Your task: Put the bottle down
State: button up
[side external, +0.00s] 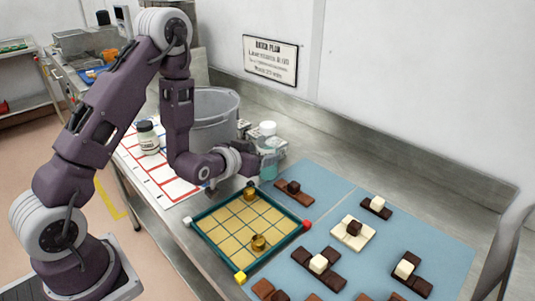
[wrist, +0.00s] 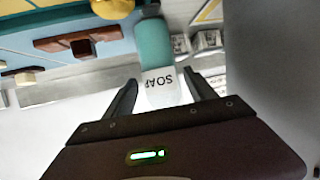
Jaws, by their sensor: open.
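The bottle (side external: 268,169) has a teal body and a white top, and stands upright at the back edge of the blue mat (side external: 340,203). In the wrist view the bottle (wrist: 154,42) shows its teal body and a white part lettered SOAP, upside down in the picture. My gripper (wrist: 163,80) is open, with one finger on each side of the white part; a gap shows by the fingers. In the side view my gripper (side external: 256,163) is low beside the bottle and hides part of it.
A large grey pot (side external: 213,122) stands behind my wrist. A white jar with a dark lid (side external: 148,137) stands on a red-lined sheet (side external: 168,183). A gridded yellow board (side external: 229,228) lies in front of my gripper. Brown and cream chocolate pieces (side external: 352,232) lie on the mat.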

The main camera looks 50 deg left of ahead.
notch_tip(320, 180, up, 17)
jog(key=n+g+y, duration=0.1)
jog(key=n+y, duration=0.4)
jog(key=y, duration=0.2)
send_over(264, 122)
jog(key=w, duration=0.4)
jog(key=s+d+n+g+y, duration=0.4)
jog(key=d+n+y, duration=0.1)
jog(key=y, duration=0.1)
jog(key=shift+n+g, duration=0.4)
jog(key=shift+g, duration=0.2)
jog(key=f, duration=0.7)
jog(key=s+f, duration=0.1)
jog(key=f, duration=0.3)
jog(key=shift+s+d+f, duration=0.1)
jog(key=x, duration=0.6)
jog(key=shift+a+r, duration=0.25)
jog(key=shift+a, duration=0.25)
grip_shut()
